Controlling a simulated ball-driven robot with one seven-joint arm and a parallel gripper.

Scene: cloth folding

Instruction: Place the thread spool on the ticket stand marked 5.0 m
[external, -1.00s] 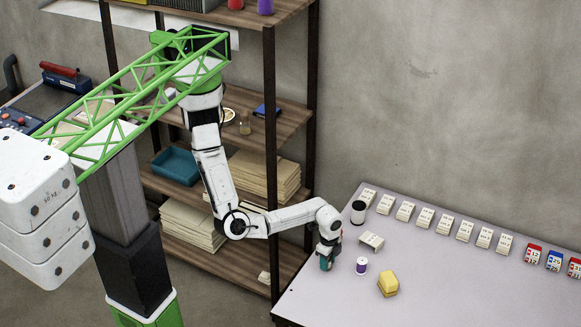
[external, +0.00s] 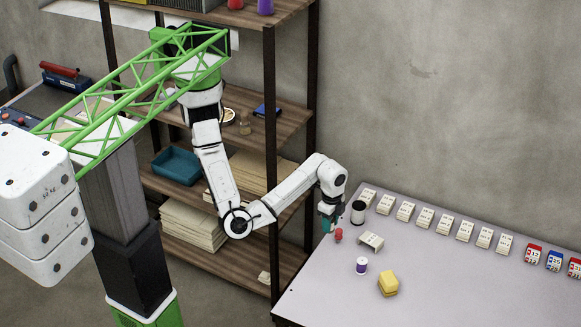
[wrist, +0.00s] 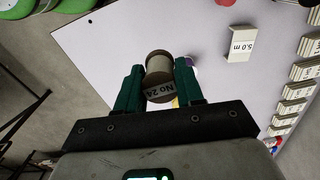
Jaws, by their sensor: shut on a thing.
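The thread spool (wrist: 159,75), with tan ends and a "No 24" label, is held between the green fingers of my gripper (wrist: 160,88) in the wrist view. In the external view my gripper (external: 327,222) hangs above the table's left edge, and I cannot make out the spool there. The white ticket stand marked 5.0 m (wrist: 238,43) stands apart from the spool, to its upper right in the wrist view. In the external view it appears to be the stand (external: 370,241) set forward of the row, right of my gripper.
Similar ticket stands (external: 425,217) line the table's back edge, with red and blue number blocks at right. A dark-and-white cylinder (external: 358,212), a small red object (external: 338,235), a purple-and-white spool (external: 362,266) and a yellow block (external: 388,284) stand nearby. The front right is clear.

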